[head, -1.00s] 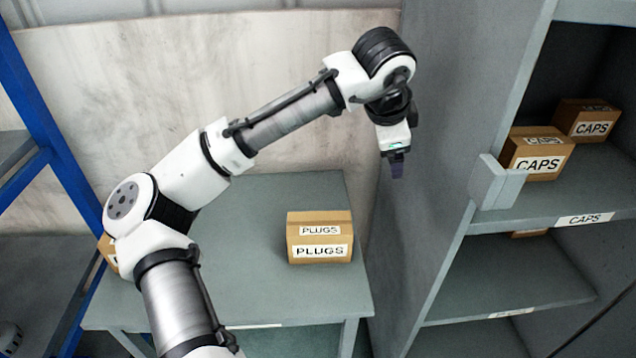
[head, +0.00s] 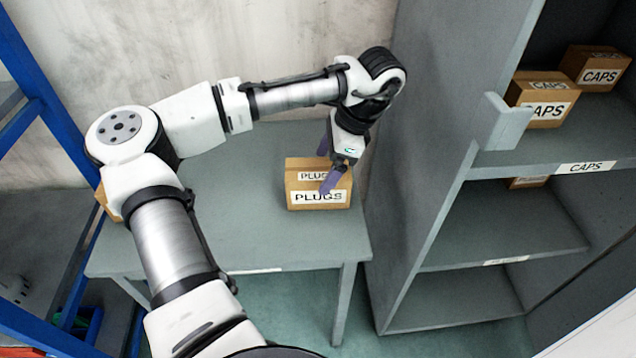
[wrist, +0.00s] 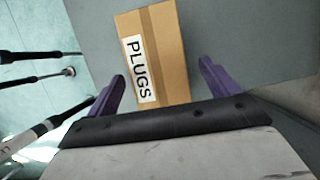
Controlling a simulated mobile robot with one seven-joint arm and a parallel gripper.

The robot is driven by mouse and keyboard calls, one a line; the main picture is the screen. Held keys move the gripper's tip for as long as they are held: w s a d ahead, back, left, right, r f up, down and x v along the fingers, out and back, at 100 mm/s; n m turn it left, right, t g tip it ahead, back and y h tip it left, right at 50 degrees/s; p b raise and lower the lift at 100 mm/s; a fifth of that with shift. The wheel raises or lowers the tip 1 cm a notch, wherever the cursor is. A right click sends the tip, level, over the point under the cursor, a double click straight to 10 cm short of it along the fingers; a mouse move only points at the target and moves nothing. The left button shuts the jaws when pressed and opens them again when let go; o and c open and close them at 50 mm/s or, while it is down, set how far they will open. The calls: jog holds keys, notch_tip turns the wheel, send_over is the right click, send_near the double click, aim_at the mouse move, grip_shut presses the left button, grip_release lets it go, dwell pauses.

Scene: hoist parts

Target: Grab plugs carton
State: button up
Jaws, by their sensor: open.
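The brown plugs carton (head: 303,197), with white PLUGS labels, stands on the grey table near its right end in the head view. My gripper (head: 325,168) is open, its purple fingers pointing down over the carton. One finger overlaps the carton's front in the picture. In the wrist view the carton (wrist: 155,55) lies ahead of and between the two open fingers (wrist: 160,85), with space showing on both sides. I cannot tell how high the fingertips are above it.
The grey table (head: 250,235) is clear around the carton's front. A grey shelf unit (head: 445,180) with CAPS cartons (head: 545,98) stands close on the right. A blue rack (head: 50,110) is at the left. Another carton (head: 105,203) is partly hidden behind my arm.

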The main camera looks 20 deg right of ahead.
jog(key=x, duration=0.5)
jog(key=shift+s+f, duration=0.1)
jog(key=shift+s, duration=0.05)
jog(key=c, duration=1.3)
